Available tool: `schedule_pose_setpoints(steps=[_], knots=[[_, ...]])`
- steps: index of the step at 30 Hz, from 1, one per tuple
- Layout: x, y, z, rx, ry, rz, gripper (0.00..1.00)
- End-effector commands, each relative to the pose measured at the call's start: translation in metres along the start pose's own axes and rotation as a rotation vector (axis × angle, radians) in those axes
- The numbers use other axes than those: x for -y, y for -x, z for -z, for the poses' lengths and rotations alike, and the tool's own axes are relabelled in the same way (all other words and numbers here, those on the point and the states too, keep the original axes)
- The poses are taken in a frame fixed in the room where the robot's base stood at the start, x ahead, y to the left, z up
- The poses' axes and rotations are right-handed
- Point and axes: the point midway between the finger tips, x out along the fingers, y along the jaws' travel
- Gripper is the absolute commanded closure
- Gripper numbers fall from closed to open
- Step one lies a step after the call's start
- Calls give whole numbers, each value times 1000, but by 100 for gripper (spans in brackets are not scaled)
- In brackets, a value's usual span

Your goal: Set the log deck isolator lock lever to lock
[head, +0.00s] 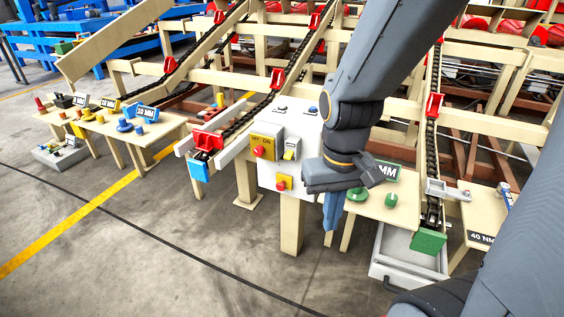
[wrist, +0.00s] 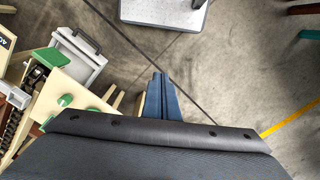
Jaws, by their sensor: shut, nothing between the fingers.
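A white control panel (head: 270,178) stands on tan legs at the centre of the head view. It carries a yellow box with a red knob (head: 259,151), a small grey-and-yellow switch (head: 291,148) and a lower yellow box with a red part (head: 283,183). I cannot tell which is the isolator lock lever, or its setting. My gripper (head: 331,225) points down just right of the panel, apart from these controls. Its blue fingers are shut and empty, and they also show in the wrist view (wrist: 160,97). My arm hides the panel's right side.
A tan table with green pieces (head: 391,200) stands right of my gripper. Tables with blue and yellow pieces (head: 128,124) stand at left. Chain conveyors (head: 262,103) run behind. The floor at front left is clear.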

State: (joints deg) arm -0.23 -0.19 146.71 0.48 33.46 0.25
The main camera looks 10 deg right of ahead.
Motion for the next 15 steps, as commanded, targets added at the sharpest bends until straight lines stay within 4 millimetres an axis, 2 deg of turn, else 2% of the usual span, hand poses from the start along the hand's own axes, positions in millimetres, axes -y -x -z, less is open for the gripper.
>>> schedule_pose_setpoints(steps=[5, 8, 11, 15], knots=[[-2, -5, 2, 12, 54, -22, 100], [-8, -16, 7, 46, 194, -81, 100], [-18, -31, 20, 98, 435, -183, 100], [-32, -52, 57, 185, 849, -366, 100]])
